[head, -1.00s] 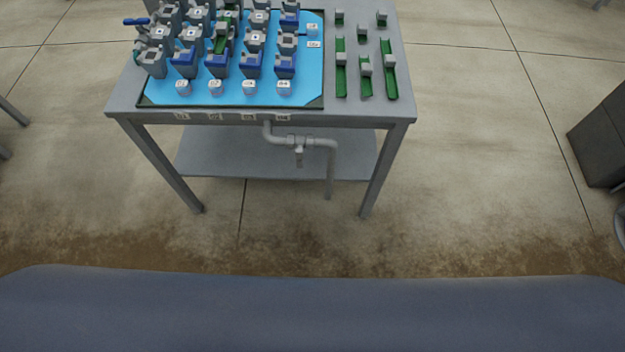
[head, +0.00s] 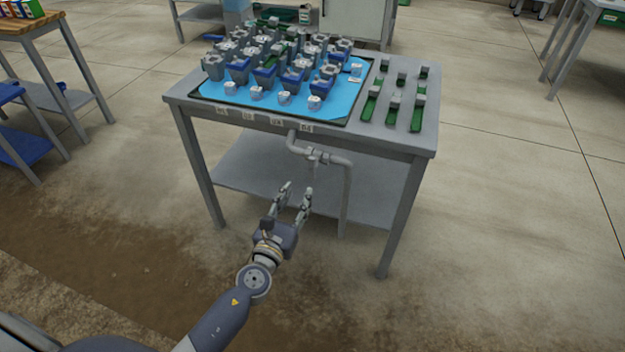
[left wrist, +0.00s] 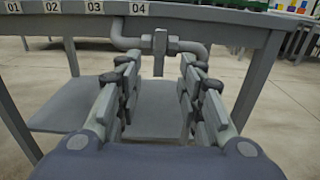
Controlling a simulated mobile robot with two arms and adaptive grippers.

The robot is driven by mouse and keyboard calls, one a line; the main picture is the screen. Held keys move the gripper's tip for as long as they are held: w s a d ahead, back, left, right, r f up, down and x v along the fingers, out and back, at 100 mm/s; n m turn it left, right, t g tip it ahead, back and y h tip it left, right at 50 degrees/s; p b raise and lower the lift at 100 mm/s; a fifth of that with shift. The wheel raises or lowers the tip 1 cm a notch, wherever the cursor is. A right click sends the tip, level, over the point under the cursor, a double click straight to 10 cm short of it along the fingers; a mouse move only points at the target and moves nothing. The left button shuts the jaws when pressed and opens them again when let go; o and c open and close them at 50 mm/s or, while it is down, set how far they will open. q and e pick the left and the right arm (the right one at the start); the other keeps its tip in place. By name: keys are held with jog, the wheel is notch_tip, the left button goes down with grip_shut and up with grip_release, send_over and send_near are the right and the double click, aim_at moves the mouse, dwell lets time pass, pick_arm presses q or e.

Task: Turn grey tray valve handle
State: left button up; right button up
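The grey tray valve sits in the grey drain pipe (head: 335,158) under the front edge of the table. Its grey handle (head: 316,158) is at the valve body and points down. In the left wrist view the handle (left wrist: 160,52) hangs vertically between my fingers' far ends, beyond them. My left gripper (head: 294,190) is open and empty, below and in front of the valve, with its fingers pointing toward it. In the left wrist view the gripper (left wrist: 157,75) shows both fingers apart, not touching the handle. My right gripper is not in view.
The table (head: 420,140) carries a blue tray (head: 340,112) with several grey and blue blocks, and green pieces (head: 417,112) at right. A lower shelf (head: 270,175) lies behind the gripper. Table legs stand on both sides. The floor in front is clear.

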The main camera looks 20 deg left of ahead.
aim_at(311, 168)
pick_arm(q)
jog(key=w, duration=0.8)
jog(key=shift+w+d+f+b, duration=0.1)
jog(key=shift+w+d+b, duration=0.05)
jog(key=shift+w+b, duration=0.15)
jog(key=shift+w, duration=0.55)
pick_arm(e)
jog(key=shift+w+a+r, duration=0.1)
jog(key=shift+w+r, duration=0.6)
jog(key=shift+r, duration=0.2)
pick_arm(q)
jog(key=shift+c, duration=0.6)
grip_shut()
